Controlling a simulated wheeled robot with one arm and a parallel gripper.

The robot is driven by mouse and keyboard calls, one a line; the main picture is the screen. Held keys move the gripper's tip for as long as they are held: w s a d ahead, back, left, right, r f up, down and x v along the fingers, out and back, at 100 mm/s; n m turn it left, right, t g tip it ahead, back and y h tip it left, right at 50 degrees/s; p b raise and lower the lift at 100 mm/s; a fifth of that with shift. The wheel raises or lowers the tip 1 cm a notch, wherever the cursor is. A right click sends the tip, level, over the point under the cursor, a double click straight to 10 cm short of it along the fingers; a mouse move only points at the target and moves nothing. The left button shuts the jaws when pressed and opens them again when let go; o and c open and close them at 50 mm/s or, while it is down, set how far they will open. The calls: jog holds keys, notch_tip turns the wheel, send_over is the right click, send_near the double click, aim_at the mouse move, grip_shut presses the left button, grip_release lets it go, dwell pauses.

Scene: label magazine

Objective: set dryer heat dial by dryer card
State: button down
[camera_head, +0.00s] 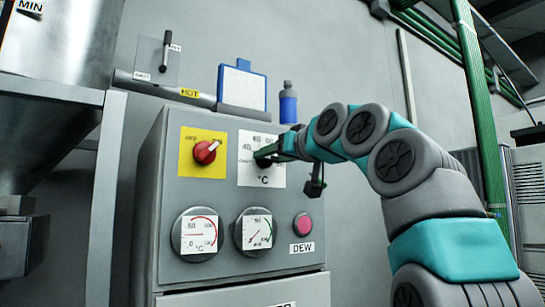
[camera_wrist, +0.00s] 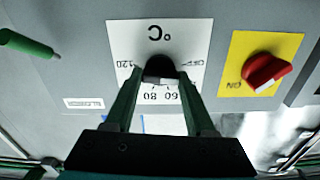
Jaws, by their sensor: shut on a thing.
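The heat dial is a black knob (camera_wrist: 160,68) on a white °C plate (camera_head: 268,180) on the grey dryer panel. My gripper (camera_head: 266,155) is at this plate. In the wrist view, which shows the panel upside down, my gripper (camera_wrist: 160,73) has a finger on each side of the knob and is shut on it. The marks 120, 80, 60 and OFF can be read around it. The knob's pointer is hidden or too dark to tell. A blue-framed board with a white sheet (camera_head: 241,88) stands on top of the dryer; its writing is too small to read.
A red rotary switch (camera_head: 206,152) on a yellow plate sits left of the dial. Two round gauges (camera_head: 197,233) (camera_head: 254,230) and a pink DEW lamp (camera_head: 303,224) are below. A blue bottle (camera_head: 288,105) stands on top. Green pipes (camera_head: 480,120) run at the right.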

jog(key=shift+m+p, duration=0.3)
jog(key=shift+m, duration=0.4)
jog(key=shift+d+m+p, duration=0.1)
jog(key=shift+m+p, duration=5.4)
jog(key=shift+p, duration=0.4)
jog(key=shift+f, duration=0.1)
jog(key=shift+c, duration=1.2)
grip_release()
jog(key=v, duration=0.7)
jog(key=shift+s+d, duration=0.25)
jog(key=shift+s, duration=0.05)
